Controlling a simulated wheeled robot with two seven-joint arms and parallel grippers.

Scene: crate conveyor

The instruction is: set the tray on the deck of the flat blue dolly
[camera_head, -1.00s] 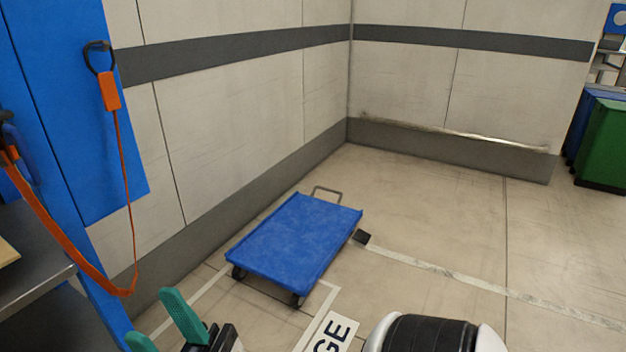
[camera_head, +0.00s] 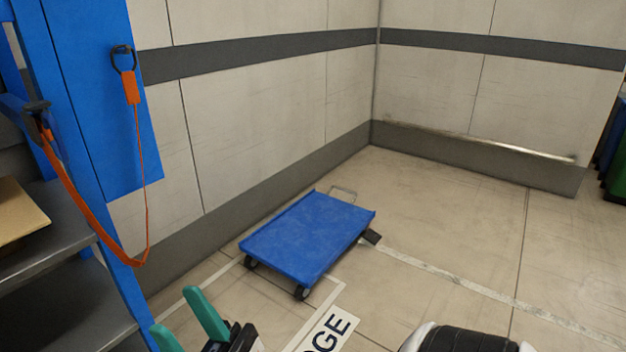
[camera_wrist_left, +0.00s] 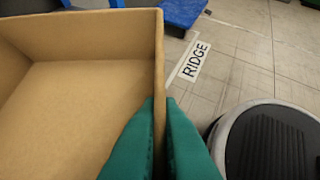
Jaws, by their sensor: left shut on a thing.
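The tray, a tan open box (camera_wrist_left: 80,85), fills the left of the left wrist view. My left gripper (camera_wrist_left: 165,105) is shut on its right-hand wall, one teal finger on each side. The tray and left gripper are not seen in the head view. The flat blue dolly (camera_head: 308,237) stands on the floor in front of me, its deck bare, with a grey handle loop at its far end. Part of it shows at the top of the left wrist view (camera_wrist_left: 183,12). My right gripper (camera_head: 186,322) is open at the bottom of the head view, nothing seen between its teal fingers.
A grey shelf rack (camera_head: 55,250) with a blue post and a tan item (camera_head: 18,212) stands at the left. An orange strap (camera_head: 85,220) hangs there. Walls (camera_head: 270,100) meet behind the dolly.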

